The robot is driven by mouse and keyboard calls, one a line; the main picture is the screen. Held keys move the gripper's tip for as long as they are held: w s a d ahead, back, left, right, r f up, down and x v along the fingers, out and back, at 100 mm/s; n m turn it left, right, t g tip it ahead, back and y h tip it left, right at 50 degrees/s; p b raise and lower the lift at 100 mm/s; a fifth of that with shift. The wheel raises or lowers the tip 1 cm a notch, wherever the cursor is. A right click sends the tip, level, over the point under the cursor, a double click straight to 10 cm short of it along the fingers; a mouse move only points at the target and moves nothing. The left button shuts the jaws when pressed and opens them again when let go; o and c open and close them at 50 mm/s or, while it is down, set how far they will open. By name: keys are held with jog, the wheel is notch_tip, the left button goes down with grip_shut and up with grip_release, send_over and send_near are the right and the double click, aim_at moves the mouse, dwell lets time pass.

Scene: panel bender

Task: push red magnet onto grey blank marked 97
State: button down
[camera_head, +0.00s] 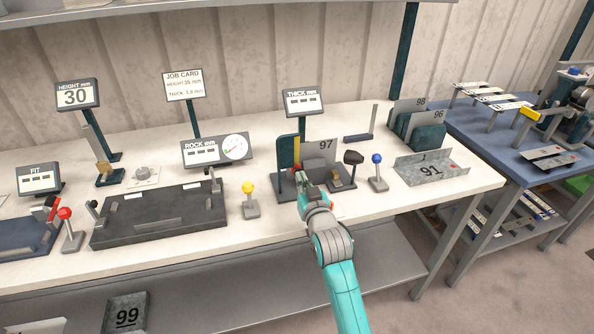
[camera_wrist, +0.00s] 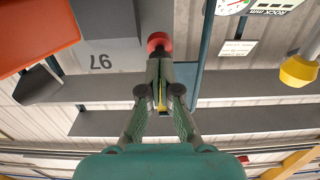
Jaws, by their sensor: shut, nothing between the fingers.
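The grey blank (camera_head: 327,146) marked 97 stands upright in the thickness station at the middle of the bench. It shows upside down in the wrist view (camera_wrist: 106,60), partly hidden by a grey block. The red magnet (camera_wrist: 158,39) is a small round piece at the tips of my gripper (camera_wrist: 159,62), in front of the blank near one edge. I cannot tell whether it touches the blank. My gripper is shut with nothing between its fingers, fingertips at or just short of the magnet. In the head view my gripper (camera_head: 303,187) hides much of the station's front.
A yellow-knobbed lever (camera_head: 249,199) stands left of my gripper, a blue-knobbed lever (camera_head: 377,172) right. A black-knobbed handle (camera_head: 353,158) is close on the right. A green-and-yellow upright (camera_head: 288,152) stands beside the blank.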

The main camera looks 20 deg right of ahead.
jog(key=s, duration=1.1)
dwell(1.1)
jog(key=s+f+g, duration=0.1)
jog(key=s+f, duration=0.6)
jog(key=s, duration=0.5)
jog(key=s+f+g, duration=0.1)
jog(key=s+f, duration=0.6)
jog(key=s, duration=0.6)
jog(key=s+r, duration=0.1)
jog(key=s, duration=1)
jog(key=s+r+g, duration=0.1)
jog(key=s+r, duration=0.1)
jog(key=s, duration=0.9)
jog(key=shift+r, duration=0.25)
